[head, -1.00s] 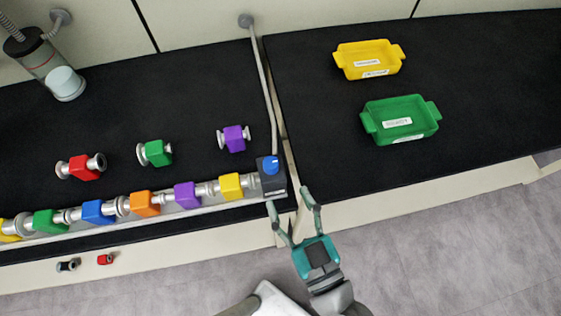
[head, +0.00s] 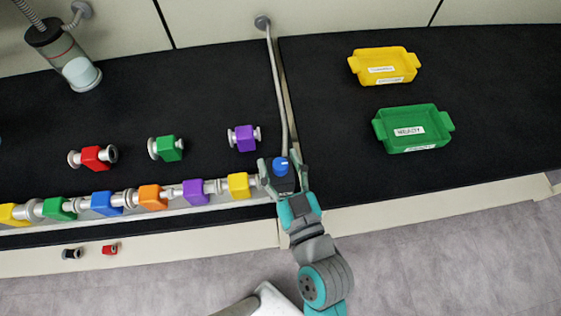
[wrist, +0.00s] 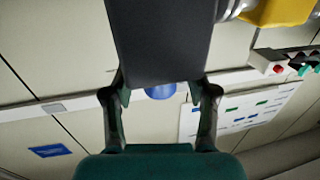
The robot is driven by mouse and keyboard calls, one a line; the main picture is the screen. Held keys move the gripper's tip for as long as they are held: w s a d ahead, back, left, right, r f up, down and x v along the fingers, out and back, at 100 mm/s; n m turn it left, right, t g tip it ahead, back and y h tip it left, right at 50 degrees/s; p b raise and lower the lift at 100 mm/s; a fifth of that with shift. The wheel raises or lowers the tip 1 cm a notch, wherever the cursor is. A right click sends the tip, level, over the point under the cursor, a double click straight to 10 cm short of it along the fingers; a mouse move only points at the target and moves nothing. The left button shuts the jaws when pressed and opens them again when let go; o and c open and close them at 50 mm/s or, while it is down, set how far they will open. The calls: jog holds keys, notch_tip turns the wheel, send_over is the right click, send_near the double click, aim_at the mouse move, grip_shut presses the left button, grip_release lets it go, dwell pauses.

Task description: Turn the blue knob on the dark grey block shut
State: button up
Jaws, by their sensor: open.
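The blue knob (head: 281,166) sits on the dark grey block (head: 285,183) at the right end of the row of coloured valves. My gripper (head: 282,164) is open, with one finger on each side of the block and knob in the head view. In the wrist view the dark grey block (wrist: 160,40) fills the top middle, and the blue knob (wrist: 160,91) shows partly below it, between the fingertips of my gripper (wrist: 160,88). Whether the fingers touch the block or knob cannot be told.
A yellow valve (head: 239,185) stands just left of the block in the row. A grey hose (head: 277,90) runs from the block to the wall. A green tray (head: 412,128) and a yellow tray (head: 384,66) stand on the right bench, which is otherwise clear.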

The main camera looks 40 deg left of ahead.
jog(key=shift+c, duration=0.3)
grip_shut()
jog(key=shift+d+n+g+y, duration=0.1)
jog(key=shift+n+g+y, duration=0.2)
jog(key=shift+n+g, duration=0.3)
jog(key=shift+w+n+g+y, duration=0.15)
jog(key=shift+n+g+y, duration=0.45)
jog(key=shift+n+g, duration=1.1)
jog(key=n+g, duration=0.1)
jog(key=g, duration=0.3)
jog(key=n+g, duration=0.2)
jog(key=g, duration=0.2)
jog(key=shift+n, duration=0.3)
jog(key=n+g+h, duration=0.1)
jog(key=n+g, duration=0.1)
jog(key=g, duration=0.1)
jog(key=n+g+h, duration=0.1)
jog(key=n+g, duration=0.1)
jog(key=g, duration=0.1)
jog(key=shift+h, duration=0.3)
jog(key=shift+f+n+g+h, duration=0.1)
jog(key=shift+n+g+h, duration=2)
jog(key=shift+g, duration=0.2)
